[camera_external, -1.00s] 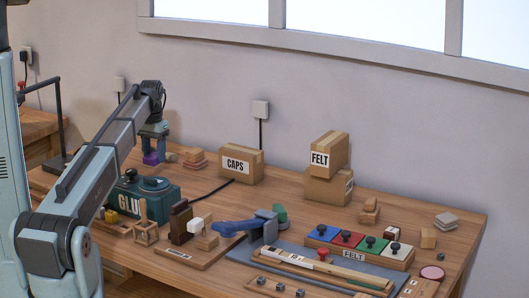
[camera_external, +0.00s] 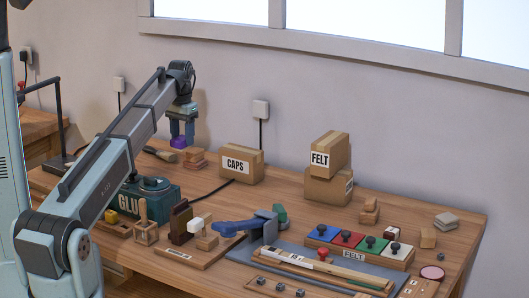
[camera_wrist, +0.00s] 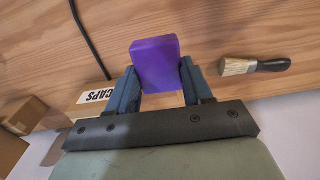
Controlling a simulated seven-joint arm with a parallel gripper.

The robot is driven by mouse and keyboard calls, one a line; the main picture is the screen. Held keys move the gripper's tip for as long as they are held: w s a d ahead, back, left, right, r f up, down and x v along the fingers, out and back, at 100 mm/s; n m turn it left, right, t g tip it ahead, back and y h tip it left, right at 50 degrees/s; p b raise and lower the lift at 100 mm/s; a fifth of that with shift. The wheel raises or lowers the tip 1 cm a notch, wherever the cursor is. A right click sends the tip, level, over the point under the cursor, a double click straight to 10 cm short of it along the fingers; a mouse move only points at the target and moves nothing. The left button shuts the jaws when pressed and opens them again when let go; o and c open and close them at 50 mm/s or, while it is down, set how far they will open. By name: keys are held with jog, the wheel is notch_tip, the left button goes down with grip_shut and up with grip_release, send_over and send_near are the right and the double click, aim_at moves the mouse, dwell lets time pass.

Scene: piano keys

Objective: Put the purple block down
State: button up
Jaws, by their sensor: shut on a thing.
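The purple block (camera_external: 178,142) is held between the fingertips of my gripper (camera_external: 183,133), above the back left part of the wooden table. In the wrist view the purple block (camera_wrist: 156,63) sits between the two blue fingers of my gripper (camera_wrist: 160,80), which touch its sides. The block appears raised off the table, though its exact height is hard to tell.
A brush (camera_wrist: 255,65) lies on the table nearby. The CAPS box (camera_external: 241,163) stands further right, with a dark cable (camera_external: 212,190) before it. The green GLUE box (camera_external: 152,195) is in front.

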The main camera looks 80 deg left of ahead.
jog(key=w+d+m, duration=0.2)
jog(key=w+d, duration=0.3)
jog(key=d, duration=0.7)
jog(key=w+d+m, duration=0.1)
jog(key=w+d, duration=0.4)
jog(key=d, duration=0.8)
jog(key=shift+s+d+f+n, duration=0.5)
jog(key=shift+s+f+n, duration=0.05)
jog(key=shift+f, duration=1.15)
jog(key=shift+s+d+f+n, duration=0.55)
jog(key=shift+f+n, duration=0.05)
jog(key=shift+f, duration=1.15)
jog(key=shift+s+d+f+n, duration=0.5)
jog(key=shift+s+f+n, duration=0.05)
jog(key=shift+f, duration=1.15)
jog(key=o, duration=1.1)
jog(key=shift+f, duration=0.15)
jog(key=shift+c, duration=0.2)
